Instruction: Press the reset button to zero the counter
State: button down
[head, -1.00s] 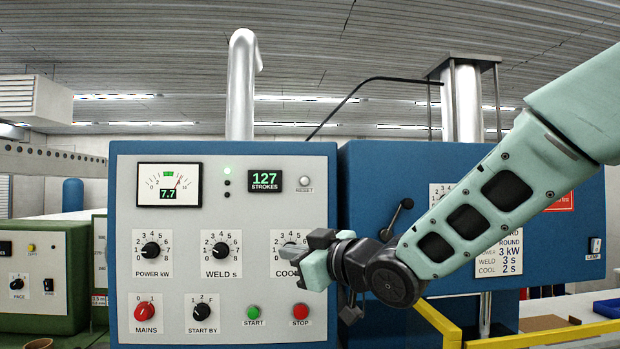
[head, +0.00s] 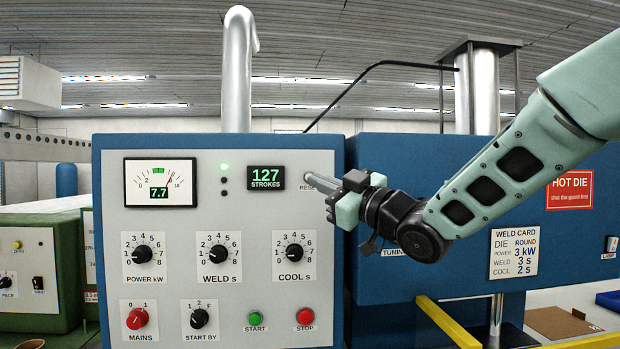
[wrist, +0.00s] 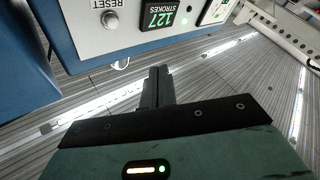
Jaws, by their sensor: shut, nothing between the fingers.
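The reset button is a small silver round button (wrist: 111,20) under the word RESET in the upside-down wrist view. In the head view the button (head: 307,177) is partly covered by my fingers. The stroke counter (head: 265,178) beside it reads 127; it also shows in the wrist view (wrist: 163,14). My gripper (head: 314,178) is shut and empty, its fingertips in front of the button. In the wrist view my gripper (wrist: 157,72) appears below the panel edge, with the button up and to the left. I cannot tell whether the tips touch the button.
The grey panel also carries a meter (head: 160,182) reading 7.7, three dials, a red mains knob (head: 138,318), a green start button (head: 256,318) and a red stop button (head: 305,316). A blue cabinet (head: 400,300) stands to the right, with a yellow rail (head: 448,322) low in front.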

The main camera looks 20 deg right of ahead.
jog(key=w+d+p, duration=0.1)
jog(key=w+p, duration=0.1)
jog(key=w, duration=0.6)
jog(key=shift+w+d, duration=0.15)
jog(key=shift+d, duration=0.2)
jog(key=shift+w, duration=0.1)
dwell(1.7)
jog(key=shift+w, duration=0.3)
jog(key=shift+w+d, duration=0.15)
jog(key=shift+w, duration=0.35)
dwell(0.7)
jog(key=shift+b, duration=0.3)
jog(key=shift+s+b, duration=0.6)
jog(key=shift+s, duration=0.3)
